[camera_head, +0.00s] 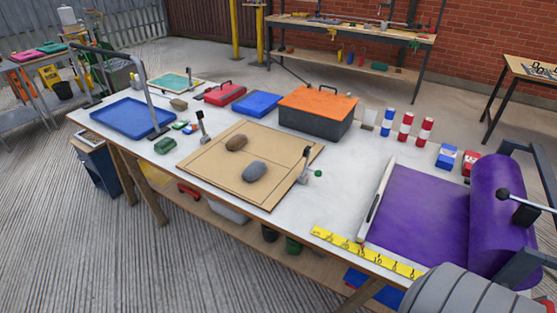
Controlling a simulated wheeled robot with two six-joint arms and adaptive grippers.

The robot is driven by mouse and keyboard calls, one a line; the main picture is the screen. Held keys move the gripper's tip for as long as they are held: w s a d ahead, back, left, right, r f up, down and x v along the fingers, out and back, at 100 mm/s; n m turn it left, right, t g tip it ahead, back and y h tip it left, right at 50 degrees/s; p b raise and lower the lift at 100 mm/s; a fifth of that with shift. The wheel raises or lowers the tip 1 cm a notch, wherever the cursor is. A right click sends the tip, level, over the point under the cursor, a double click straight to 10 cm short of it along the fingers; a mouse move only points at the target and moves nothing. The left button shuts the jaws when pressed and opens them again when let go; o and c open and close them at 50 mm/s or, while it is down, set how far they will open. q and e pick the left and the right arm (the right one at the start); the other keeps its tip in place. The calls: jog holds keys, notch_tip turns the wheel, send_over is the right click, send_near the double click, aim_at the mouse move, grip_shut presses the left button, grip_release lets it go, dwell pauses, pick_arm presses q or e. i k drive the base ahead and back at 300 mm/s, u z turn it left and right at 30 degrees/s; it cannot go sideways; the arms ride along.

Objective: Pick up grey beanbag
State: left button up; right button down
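The grey beanbag (254,171) lies on a flat tan board (228,179) on the white workbench, near the middle of the picture. It is oval and rests on its broad side, with nothing covering it from above. A similar brown beanbag (236,142) lies behind it and slightly left on the same board, apart from it. Neither of my grippers shows in the head view.
Clamps with black handles (202,125) stand at the board's edges. A dark toolbox with an orange lid (317,110) stands behind. A blue tray (132,117) is at left, purple sheeting (418,215) at right. Bare white tabletop lies right of the board.

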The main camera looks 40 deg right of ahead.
aim_at(253, 172)
jog(key=z, duration=0.85)
jog(key=i, duration=0.9)
jog(key=z, duration=0.8)
